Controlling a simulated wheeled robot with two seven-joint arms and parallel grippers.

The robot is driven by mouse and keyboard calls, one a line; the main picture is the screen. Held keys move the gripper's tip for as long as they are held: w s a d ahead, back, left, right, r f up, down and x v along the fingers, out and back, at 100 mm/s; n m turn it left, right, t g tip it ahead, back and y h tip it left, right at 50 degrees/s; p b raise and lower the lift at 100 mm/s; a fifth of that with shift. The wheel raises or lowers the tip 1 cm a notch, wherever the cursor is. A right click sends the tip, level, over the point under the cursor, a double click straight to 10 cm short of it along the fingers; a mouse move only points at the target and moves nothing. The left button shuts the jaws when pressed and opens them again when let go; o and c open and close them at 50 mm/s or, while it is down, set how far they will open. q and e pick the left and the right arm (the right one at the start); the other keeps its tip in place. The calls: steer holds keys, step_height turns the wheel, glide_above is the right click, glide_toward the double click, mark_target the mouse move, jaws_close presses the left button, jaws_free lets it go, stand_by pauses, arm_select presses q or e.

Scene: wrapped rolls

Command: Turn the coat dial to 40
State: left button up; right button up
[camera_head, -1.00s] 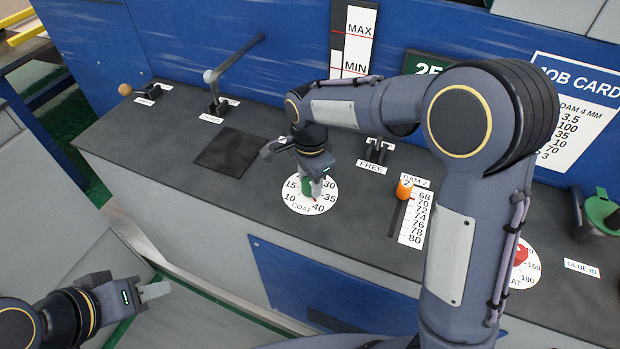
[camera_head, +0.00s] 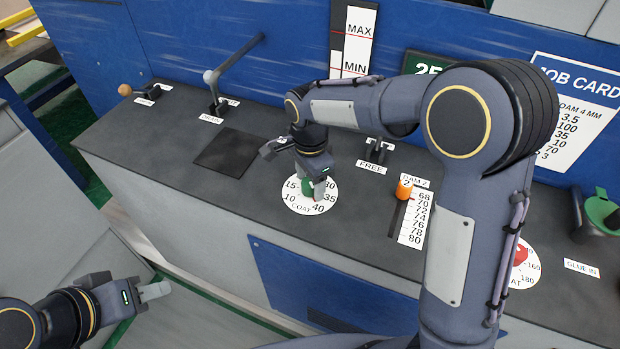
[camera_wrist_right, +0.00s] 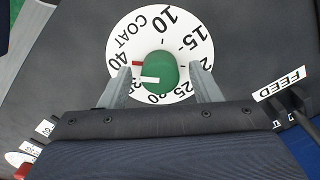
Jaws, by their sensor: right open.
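The coat dial (camera_head: 297,205) is a white disc with black numbers and a green knob (camera_wrist_right: 160,72) in its middle. A red mark (camera_wrist_right: 137,63) lies on the disc near the 40, on the COAT side. My right gripper (camera_wrist_right: 161,70) is over the dial, open, one finger on each side of the knob with gaps between. In the head view the right gripper (camera_head: 316,186) partly hides the knob. My left gripper (camera_head: 155,291) is at the lower left, away from the console; its jaw opening is unclear.
An orange slider (camera_head: 404,187) stands beside its scale on the right. A red knob (camera_head: 520,255) is partly behind my right arm. Levers (camera_head: 214,92) stand at the back left. A job card (camera_head: 580,105) hangs on the blue wall. A FEED label (camera_wrist_right: 282,83) is near the dial.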

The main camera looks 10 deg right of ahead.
step_height(320, 180, up, 7)
steer(key=shift+r, duration=0.4)
stand_by(0.4)
steer(key=shift+d, duration=0.2)
steer(key=s+d+r+n+t+y, duration=0.25)
steer(key=s+d+n, duration=0.25)
steer(key=s+d, duration=0.45)
steer(key=s+d+f+n+t+y, duration=0.1)
steer(key=s+f+n+t, duration=0.2)
steer(key=s+n, duration=0.4)
steer(key=s, duration=0.7)
